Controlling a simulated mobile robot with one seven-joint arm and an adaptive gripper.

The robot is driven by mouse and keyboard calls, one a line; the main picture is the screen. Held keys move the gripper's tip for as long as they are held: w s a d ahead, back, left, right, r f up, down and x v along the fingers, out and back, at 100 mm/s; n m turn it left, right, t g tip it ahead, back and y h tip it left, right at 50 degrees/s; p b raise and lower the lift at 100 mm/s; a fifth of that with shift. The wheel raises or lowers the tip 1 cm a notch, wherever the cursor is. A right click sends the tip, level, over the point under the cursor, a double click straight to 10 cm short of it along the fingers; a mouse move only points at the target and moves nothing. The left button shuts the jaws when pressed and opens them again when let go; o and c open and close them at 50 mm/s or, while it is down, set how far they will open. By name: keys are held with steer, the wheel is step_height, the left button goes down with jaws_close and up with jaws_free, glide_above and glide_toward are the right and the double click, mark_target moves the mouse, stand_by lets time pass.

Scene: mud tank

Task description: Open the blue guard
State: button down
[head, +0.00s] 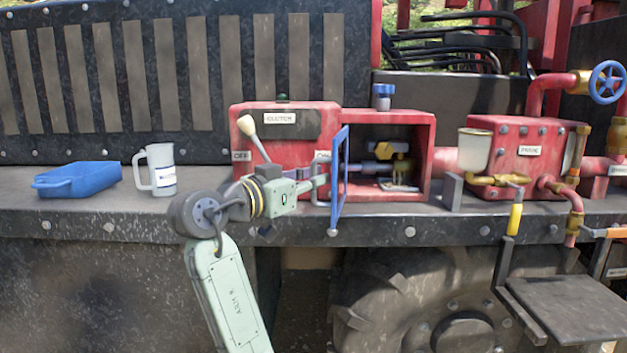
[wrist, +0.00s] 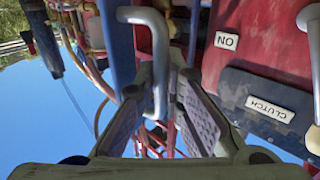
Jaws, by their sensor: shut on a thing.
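The blue guard (head: 339,182) is a thin blue frame at the front of the red housing (head: 432,150), right of the clutch box. It stands swung outward, seen nearly edge-on, and the housing's inside shows behind it. Its grey bar handle (head: 322,158) is on the guard's left side; it also shows in the wrist view (wrist: 160,45). My gripper (head: 318,182) is at the handle. In the wrist view my gripper's fingers (wrist: 160,85) are on either side of the handle's lower leg, shut on it. The guard's blue edge (wrist: 122,45) is just left of the handle there.
The red clutch box (head: 285,150) with its cream-knobbed lever (head: 252,137) stands close behind my wrist. A blue tray (head: 78,179) and a white mug (head: 161,170) are on the ledge at left. A brass-and-yellow fitting (head: 390,150) is inside the housing.

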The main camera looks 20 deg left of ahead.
steer(key=c, duration=1.7)
jaws_free()
steer(key=v, duration=1.2)
